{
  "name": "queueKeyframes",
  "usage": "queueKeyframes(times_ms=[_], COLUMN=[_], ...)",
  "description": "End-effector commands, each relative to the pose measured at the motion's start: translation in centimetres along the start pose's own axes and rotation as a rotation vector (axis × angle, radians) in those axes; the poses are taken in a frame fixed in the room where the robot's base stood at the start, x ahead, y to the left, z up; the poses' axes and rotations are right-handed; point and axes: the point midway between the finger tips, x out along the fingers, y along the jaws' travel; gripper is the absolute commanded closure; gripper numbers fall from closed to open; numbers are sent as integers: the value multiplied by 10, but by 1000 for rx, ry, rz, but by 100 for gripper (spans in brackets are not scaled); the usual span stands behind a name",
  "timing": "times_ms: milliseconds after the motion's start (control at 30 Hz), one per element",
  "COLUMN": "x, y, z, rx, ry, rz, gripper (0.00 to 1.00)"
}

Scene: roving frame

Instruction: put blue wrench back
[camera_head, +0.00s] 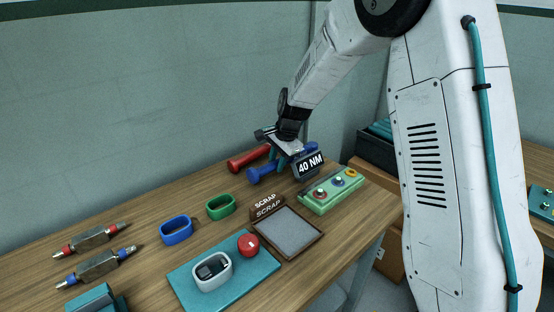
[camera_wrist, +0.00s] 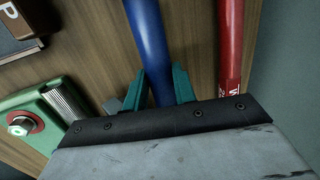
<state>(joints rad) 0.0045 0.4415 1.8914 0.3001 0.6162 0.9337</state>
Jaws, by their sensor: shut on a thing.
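The blue wrench (camera_head: 262,174) has a thick blue handle that lies at the back of the workbench in the head view. My gripper (camera_head: 282,158) is above its far part, pointing down, with its teal fingers closed around it. In the wrist view the blue handle (camera_wrist: 150,45) runs up from between the two teal fingers (camera_wrist: 160,90). A red wrench (camera_head: 247,160) lies roughly parallel behind it and also shows in the wrist view (camera_wrist: 230,45), apart from the fingers. The blue wrench's far end is hidden by my gripper and a display reading 40 NM (camera_head: 310,164). I cannot tell whether it touches the bench.
A SCRAP tray (camera_head: 290,232) is in front. A blue ring (camera_head: 177,230) and green ring (camera_head: 220,207) stand left. A teal mat (camera_head: 185,283) holds a white device and red button. Two metal tools lie far left.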

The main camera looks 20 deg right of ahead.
Motion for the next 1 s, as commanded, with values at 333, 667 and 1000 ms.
queueKeyframes(times_ms=[333,667,1000], x=[3,3,4], y=[1,1,1], z=[0,0,0], rx=[0,0,0], ry=[1,0,0], rz=[-1,-1,0], gripper=[100,48,48])
